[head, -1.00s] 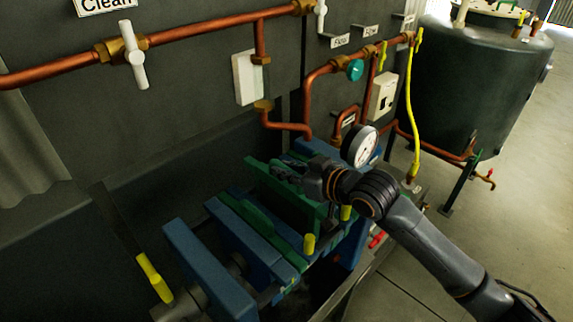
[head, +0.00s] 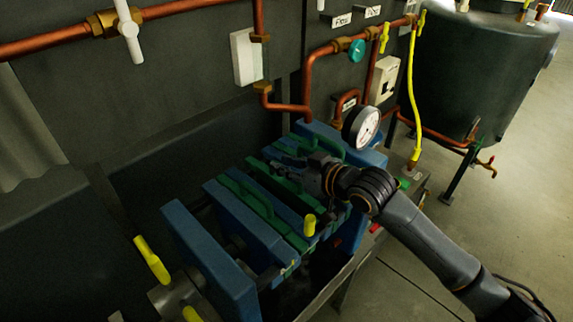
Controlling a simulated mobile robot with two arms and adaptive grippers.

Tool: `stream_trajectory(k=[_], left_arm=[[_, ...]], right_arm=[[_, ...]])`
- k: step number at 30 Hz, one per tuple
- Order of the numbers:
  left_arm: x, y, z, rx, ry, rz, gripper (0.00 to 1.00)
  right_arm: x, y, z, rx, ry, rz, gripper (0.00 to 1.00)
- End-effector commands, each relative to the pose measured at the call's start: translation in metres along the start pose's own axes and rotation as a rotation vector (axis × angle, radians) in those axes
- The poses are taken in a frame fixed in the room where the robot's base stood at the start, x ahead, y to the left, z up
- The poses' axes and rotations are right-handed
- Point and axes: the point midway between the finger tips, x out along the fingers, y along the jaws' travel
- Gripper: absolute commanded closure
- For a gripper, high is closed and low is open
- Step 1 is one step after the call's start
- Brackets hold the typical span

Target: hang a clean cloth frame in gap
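A filter press holds a row of blue plates (head: 204,250) and green frames (head: 258,203). My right gripper (head: 287,168) reaches in from the right over the row. It appears shut on the top edge of a green cloth frame (head: 272,179), though its fingertips are small and dark. This frame now sits low among the plates, its top about level with theirs. Its lower part is hidden between neighbouring plates, so I cannot tell whether it rests on the rails. My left gripper is not in view.
A round gauge (head: 361,127) stands just behind my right wrist. Copper pipes (head: 312,80) run along the dark wall. A yellow-handled lever (head: 152,260) stands at the press's near left. A dark tank (head: 480,75) stands at the back right, with open floor beside it.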

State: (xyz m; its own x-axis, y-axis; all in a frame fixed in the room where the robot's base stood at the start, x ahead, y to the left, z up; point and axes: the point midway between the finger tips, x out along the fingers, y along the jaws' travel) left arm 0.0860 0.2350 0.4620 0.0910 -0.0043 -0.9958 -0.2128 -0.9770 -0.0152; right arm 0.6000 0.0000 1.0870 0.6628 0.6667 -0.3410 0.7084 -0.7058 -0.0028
Motion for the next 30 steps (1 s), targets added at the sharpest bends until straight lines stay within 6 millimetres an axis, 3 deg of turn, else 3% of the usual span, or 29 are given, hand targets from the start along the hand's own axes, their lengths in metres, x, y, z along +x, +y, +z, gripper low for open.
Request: stream_trajectory(k=[14, 30], left_arm=[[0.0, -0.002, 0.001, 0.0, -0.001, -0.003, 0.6], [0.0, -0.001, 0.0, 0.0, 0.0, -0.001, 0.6]], right_arm=[[-0.008, 0.001, 0.002, 0.001, -0.004, 0.001, 0.59], [-0.108, 0.001, 0.001, 0.0, -0.003, 0.001, 0.59]])
